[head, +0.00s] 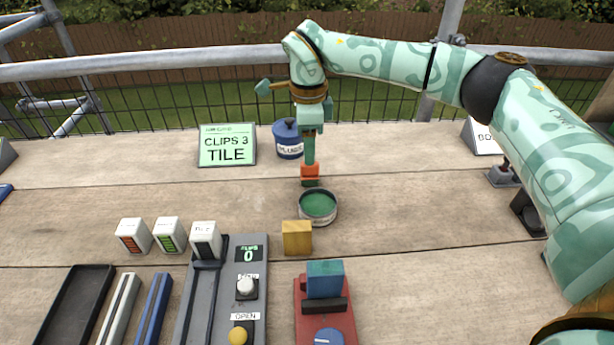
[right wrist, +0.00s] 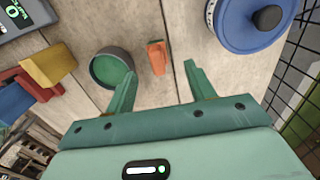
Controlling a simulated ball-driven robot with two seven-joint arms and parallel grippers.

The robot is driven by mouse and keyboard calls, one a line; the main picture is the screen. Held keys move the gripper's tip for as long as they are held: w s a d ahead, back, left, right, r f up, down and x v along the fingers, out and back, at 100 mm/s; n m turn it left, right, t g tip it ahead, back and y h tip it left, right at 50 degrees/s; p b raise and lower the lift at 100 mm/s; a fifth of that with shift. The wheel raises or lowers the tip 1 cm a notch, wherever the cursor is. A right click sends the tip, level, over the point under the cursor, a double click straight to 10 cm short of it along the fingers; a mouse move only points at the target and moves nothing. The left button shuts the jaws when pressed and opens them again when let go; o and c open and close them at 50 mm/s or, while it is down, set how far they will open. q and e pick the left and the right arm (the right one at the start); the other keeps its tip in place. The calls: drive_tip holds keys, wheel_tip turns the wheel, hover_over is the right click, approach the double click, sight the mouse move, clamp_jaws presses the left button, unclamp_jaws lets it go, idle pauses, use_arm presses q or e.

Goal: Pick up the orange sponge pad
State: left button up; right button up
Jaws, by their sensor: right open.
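The orange sponge pad (head: 310,169) is a small upright block on the plank table, behind the round green-topped tin (head: 318,208). A dark green strip shows at its foot in the head view. My right gripper (head: 310,157) points down at the pad from above. In the right wrist view the pad (right wrist: 156,57) appears beyond the fingertips, roughly in line with the gap between them. The fingers of my right gripper (right wrist: 158,78) are spread with nothing between them. My left gripper is in neither view.
A blue PLUGS pot (head: 288,142) stands behind and left of the pad. A yellow block (head: 297,238) and a red fixture with a blue block (head: 325,280) stand in front. A green sign (head: 227,146) is at left. The table right of the tin is mostly clear.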

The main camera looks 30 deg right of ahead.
sight(310, 175)
wheel_tip(310, 175, down, 3)
drive_tip(key=shift+s+r+b, duration=0.1)
drive_tip(key=shift+r+b, duration=0.05)
drive_tip(key=shift+b, duration=0.15)
wheel_tip(310, 175, down, 5)
drive_tip(key=b, duration=0.2)
drive_tip(key=shift+s+b, duration=0.15)
drive_tip(key=shift+b, duration=0.25)
drive_tip(key=shift+r, duration=0.15)
drive_tip(key=shift+c, duration=0.3)
drive_tip(key=c, duration=1.1)
drive_tip(key=shift+r, duration=0.1)
